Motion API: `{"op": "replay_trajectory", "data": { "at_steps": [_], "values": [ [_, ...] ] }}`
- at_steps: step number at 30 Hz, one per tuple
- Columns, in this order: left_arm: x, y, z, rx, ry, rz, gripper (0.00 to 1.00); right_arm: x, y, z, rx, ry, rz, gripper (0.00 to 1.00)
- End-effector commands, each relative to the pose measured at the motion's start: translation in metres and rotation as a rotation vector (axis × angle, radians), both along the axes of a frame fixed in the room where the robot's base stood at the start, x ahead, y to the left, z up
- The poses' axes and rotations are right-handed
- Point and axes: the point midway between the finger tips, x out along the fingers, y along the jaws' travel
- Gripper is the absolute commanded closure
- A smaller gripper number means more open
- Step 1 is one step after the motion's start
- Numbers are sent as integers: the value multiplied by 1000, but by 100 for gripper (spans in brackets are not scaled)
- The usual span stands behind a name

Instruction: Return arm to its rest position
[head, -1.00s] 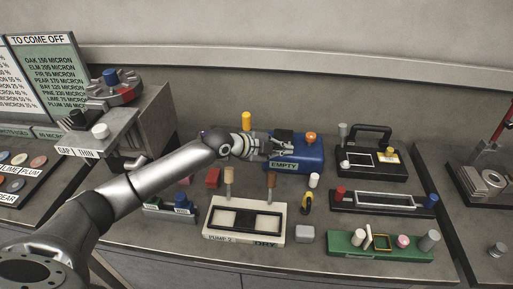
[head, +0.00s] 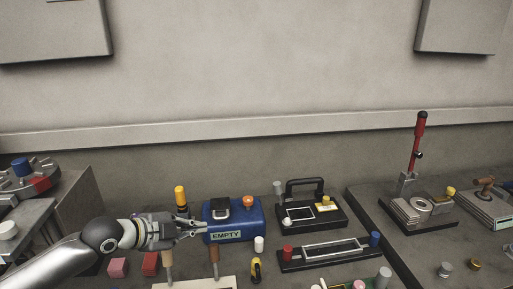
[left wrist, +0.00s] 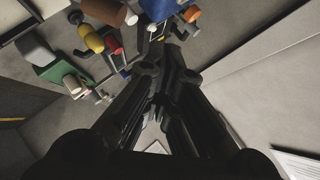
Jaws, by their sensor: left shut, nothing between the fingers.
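My left arm comes in from the lower left in the head view. Its left gripper (head: 196,230) is shut and empty, with the fingertips just left of the blue box labelled EMPTY (head: 232,222), above the bench. I cannot tell whether the fingertips touch the box. In the left wrist view the dark fingers (left wrist: 172,60) are together with nothing between them. My right gripper does not show in either view.
A yellow-topped post (head: 180,196) stands behind the gripper, and wooden handles (head: 213,262) stand in front. Red blocks (head: 150,264), a black-handled device (head: 318,212) and a black frame (head: 335,253) crowd the bench. A red-levered press (head: 419,140) stands right. Open space lies above the bench.

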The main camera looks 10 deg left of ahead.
Motion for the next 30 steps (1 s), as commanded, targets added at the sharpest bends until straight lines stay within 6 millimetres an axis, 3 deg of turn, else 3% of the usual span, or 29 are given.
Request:
{"op": "replay_trajectory", "data": {
  "at_steps": [6,9,13,17,21,30],
  "values": [
    [-55,-60,-68,-64,190,19,100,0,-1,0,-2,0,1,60],
    [-87,-81,-97,-102,293,86,100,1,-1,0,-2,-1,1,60],
    [-127,-95,-126,-158,424,225,100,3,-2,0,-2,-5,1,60],
    [-168,-93,-150,-218,552,421,100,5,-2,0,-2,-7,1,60],
    [-211,-76,-169,-267,676,667,100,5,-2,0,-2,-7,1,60],
    [-294,-34,-192,-319,853,1133,100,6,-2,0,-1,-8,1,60]
  ]
}}
